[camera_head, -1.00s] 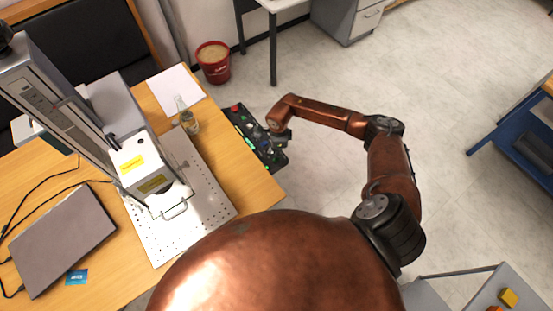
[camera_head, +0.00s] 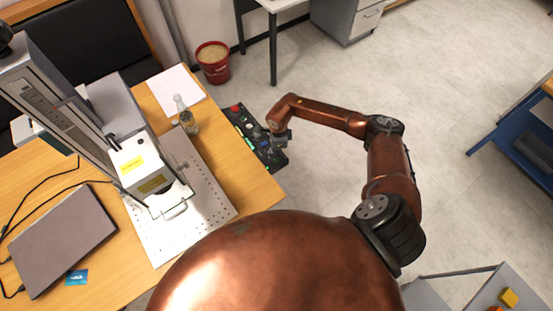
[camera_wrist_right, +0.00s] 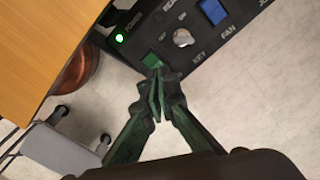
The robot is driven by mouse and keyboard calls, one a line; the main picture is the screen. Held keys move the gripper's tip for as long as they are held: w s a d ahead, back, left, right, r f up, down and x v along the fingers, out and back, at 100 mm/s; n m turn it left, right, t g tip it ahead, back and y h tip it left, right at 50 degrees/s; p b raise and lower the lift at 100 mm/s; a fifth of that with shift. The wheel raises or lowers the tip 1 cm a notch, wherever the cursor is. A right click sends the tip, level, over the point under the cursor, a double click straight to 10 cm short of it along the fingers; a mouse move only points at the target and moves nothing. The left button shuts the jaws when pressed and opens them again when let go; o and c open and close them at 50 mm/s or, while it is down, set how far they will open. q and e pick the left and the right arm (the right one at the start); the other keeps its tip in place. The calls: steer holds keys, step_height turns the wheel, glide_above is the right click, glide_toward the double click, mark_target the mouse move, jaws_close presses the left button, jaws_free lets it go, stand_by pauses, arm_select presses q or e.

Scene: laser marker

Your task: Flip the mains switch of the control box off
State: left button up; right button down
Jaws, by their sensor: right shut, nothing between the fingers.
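The control box (camera_head: 240,121) is a black panel at the right edge of the wooden desk, with a red button at its far end. In the right wrist view, the box (camera_wrist_right: 245,38) shows a lit green rocker switch (camera_wrist_right: 152,60), a green POWER lamp (camera_wrist_right: 120,39), a KEY knob (camera_wrist_right: 183,38) and a blue FAN switch (camera_wrist_right: 213,11). My right gripper (camera_head: 274,147) is over the near end of the box. In the wrist view its fingertips (camera_wrist_right: 157,77) are shut and empty, right by the green switch; contact cannot be told. My left gripper is out of view.
A glass bottle (camera_head: 188,118) stands on the desk left of the box. The laser marker (camera_head: 140,165) and its perforated plate (camera_head: 215,205) are farther left, beside a closed laptop (camera_head: 62,240). A red bin (camera_head: 213,62) stands behind. The floor right of the box is clear.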

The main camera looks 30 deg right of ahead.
steer(key=shift+f+b, duration=0.8)
steer(key=shift+f, duration=0.3)
stand_by(0.5)
steer(key=shift+r, duration=0.1)
steer(key=shift+r+p, duration=2.1)
steer(key=shift+r, duration=1.35)
